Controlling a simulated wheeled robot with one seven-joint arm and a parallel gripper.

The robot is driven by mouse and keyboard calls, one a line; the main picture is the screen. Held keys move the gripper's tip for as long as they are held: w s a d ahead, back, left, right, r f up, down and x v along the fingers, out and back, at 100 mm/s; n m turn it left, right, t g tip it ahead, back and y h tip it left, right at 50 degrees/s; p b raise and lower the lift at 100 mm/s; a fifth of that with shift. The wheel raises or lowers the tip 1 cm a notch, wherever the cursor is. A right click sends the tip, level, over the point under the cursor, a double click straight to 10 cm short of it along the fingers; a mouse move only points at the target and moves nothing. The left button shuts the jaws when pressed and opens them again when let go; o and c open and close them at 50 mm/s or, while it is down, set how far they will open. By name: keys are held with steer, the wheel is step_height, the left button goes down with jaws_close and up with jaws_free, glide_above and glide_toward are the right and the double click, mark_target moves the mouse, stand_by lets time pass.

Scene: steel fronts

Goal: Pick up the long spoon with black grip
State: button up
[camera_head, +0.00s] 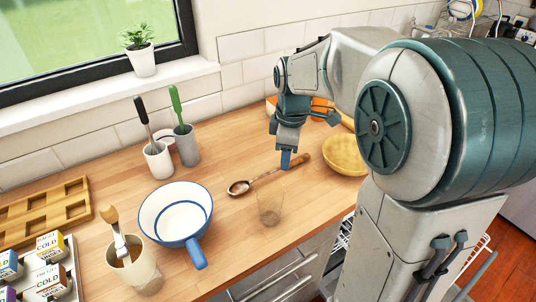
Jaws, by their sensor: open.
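A long utensil with a black grip (142,111) stands in a white cup (158,161) near the back wall, grip up and leaning left; its lower end is hidden in the cup, so I cannot tell if it is a spoon. My gripper (287,161) is well to the right of it, pointing down and open, with no object seen in it. The fingertips are at the brown handle of another long spoon (268,176) lying on the counter; I cannot tell whether they touch it.
A grey cup (188,148) with a green-handled utensil (176,102) stands beside the white cup. A blue-rimmed pan (182,206), a clear glass (271,208), a cup with a brush (140,272) and a yellow bowl (345,155) stand around. The counter between cups and gripper is clear.

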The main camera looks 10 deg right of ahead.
steer(key=w+n+p, duration=0.3)
steer(key=w+n, duration=0.4)
steer(key=w, duration=0.2)
steer(key=n+g+p, duration=0.1)
steer(key=n, duration=0.1)
glide_above(272, 172)
steer(key=f, duration=0.9)
steer(key=shift+d+f, duration=0.35)
steer(key=shift+f, duration=0.05)
steer(key=f, duration=0.1)
steer(key=f+p, duration=0.1)
steer(key=f, duration=0.1)
steer(key=f+p, duration=0.1)
steer(key=shift+s+a+f, duration=0.1)
steer(key=shift+a+f, duration=0.05)
steer(key=shift+a, duration=0.25)
steer(key=shift+f, duration=0.5)
jaws_close()
